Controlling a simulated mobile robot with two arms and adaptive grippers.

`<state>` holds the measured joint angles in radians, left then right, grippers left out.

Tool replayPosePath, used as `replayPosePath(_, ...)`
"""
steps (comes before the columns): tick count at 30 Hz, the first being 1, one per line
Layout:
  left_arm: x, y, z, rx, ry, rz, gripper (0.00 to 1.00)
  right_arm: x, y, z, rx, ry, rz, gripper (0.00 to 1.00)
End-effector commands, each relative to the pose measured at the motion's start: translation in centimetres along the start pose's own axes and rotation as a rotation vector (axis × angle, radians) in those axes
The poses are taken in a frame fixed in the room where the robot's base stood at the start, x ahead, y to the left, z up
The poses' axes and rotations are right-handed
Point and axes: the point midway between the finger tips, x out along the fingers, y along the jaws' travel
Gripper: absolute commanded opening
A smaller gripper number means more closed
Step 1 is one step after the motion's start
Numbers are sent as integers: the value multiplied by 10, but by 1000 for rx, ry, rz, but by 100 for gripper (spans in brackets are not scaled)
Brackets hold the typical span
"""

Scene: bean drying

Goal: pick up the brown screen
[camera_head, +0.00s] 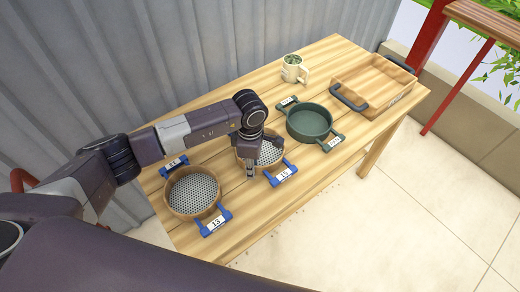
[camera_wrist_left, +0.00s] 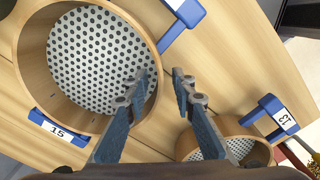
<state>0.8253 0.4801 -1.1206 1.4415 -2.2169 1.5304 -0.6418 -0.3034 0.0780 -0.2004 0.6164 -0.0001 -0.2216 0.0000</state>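Two round screens with brown wooden rims, perforated pale mesh and blue handles sit on the table. The one labelled 15 (camera_head: 270,153) is partly hidden behind my left gripper; it also fills the upper left of the left wrist view (camera_wrist_left: 95,60). The one labelled 13 (camera_head: 192,192) is nearer in the head view and lower right in the left wrist view (camera_wrist_left: 208,138). My left gripper (camera_head: 251,174) is open at the rim of screen 15. In the left wrist view, its fingers (camera_wrist_left: 158,82) are apart, with the rim near the left finger. I cannot tell contact.
A green round pan (camera_head: 309,122) stands right of screen 15. A wooden tray (camera_head: 372,84) with dark handles is at the far right, and a mug (camera_head: 293,69) with green contents at the back. The wooden table (camera_head: 230,105) is bare behind the screens. A corrugated wall (camera_head: 150,50) stands behind.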

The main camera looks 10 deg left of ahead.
Motion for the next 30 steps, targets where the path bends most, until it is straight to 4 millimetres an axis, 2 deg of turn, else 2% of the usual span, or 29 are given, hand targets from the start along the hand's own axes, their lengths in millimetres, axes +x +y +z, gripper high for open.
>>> replayPosePath(3,0,0,0,0,0,0,24,0,2,-13,0,20,2,40)
replayPosePath(5,0,0,0,0,0,0,24,0,2,-15,0,23,2,40)
replayPosePath(12,0,0,0,0,0,0,0,0,1,-11,0,17,2,40)
replayPosePath(30,-6,1,0,0,-2,2,0,2,2,-3,0,5,2,40)
